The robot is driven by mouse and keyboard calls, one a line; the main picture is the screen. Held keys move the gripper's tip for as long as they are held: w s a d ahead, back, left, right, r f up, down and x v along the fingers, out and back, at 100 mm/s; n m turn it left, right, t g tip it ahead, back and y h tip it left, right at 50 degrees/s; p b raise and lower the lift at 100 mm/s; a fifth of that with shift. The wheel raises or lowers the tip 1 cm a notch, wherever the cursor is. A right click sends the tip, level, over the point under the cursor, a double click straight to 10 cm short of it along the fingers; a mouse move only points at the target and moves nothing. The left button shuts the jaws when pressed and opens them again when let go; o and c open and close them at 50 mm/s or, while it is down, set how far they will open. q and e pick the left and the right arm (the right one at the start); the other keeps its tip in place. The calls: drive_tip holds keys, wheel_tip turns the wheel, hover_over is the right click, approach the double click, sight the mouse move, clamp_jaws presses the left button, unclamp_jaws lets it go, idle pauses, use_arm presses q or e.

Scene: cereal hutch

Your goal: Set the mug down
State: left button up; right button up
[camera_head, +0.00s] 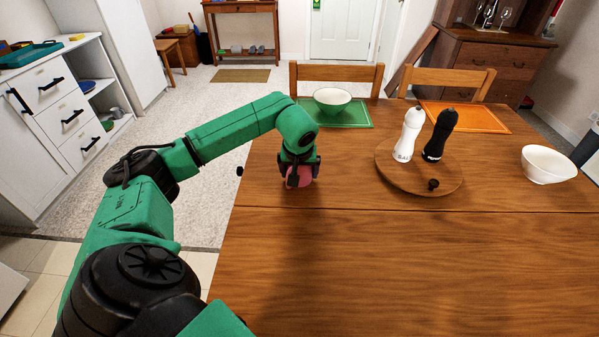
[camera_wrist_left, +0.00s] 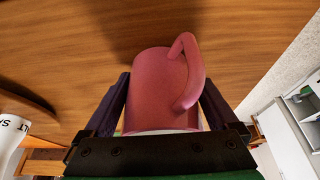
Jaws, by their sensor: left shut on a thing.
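A pink mug (camera_head: 299,178) is between the fingers of my left gripper (camera_head: 300,172), close to the left part of the wooden table (camera_head: 400,270). In the left wrist view the mug (camera_wrist_left: 158,88) shows large, with its handle curving along its right side. The left gripper's fingers (camera_wrist_left: 160,108) are shut on the mug, one on each side. The table top lies behind the mug in that view; I cannot tell whether the mug touches it. My right gripper is in neither view.
A round wooden board (camera_head: 420,182) holds a white salt mill (camera_head: 408,136) and a black mill (camera_head: 439,136). A white bowl (camera_head: 548,165) stands at right. An orange mat (camera_head: 465,118) lies behind. The front table area is clear.

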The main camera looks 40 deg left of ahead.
use_arm(q)
drive_tip(key=o, duration=1.4)
drive_tip(key=shift+c, duration=0.2)
drive_tip(key=v, duration=1.2)
drive_tip(key=shift+d, duration=0.1)
